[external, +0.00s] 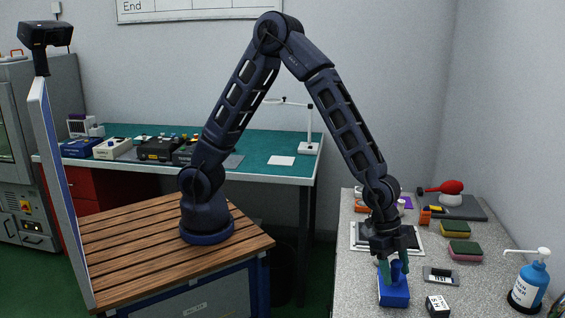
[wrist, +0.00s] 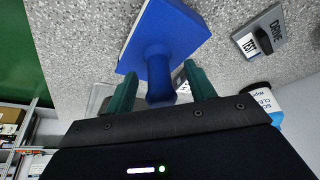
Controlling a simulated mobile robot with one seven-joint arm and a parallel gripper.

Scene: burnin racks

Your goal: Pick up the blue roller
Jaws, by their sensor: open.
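The blue object that fits the task's blue roller (external: 394,291) is a blocky blue base with an upright blue handle, standing on the speckled grey counter (external: 353,290). In the wrist view the blue roller (wrist: 172,35) shows its base at the top centre and its handle pointing back toward my gripper (wrist: 160,74). My gripper (external: 396,270) is open and points down over it. The two green fingers lie on either side of the handle, with a visible gap on each side.
Sponges (external: 465,250) and a flat tray (external: 424,239) lie behind. A green-topped bench (external: 255,150) stands at the back.

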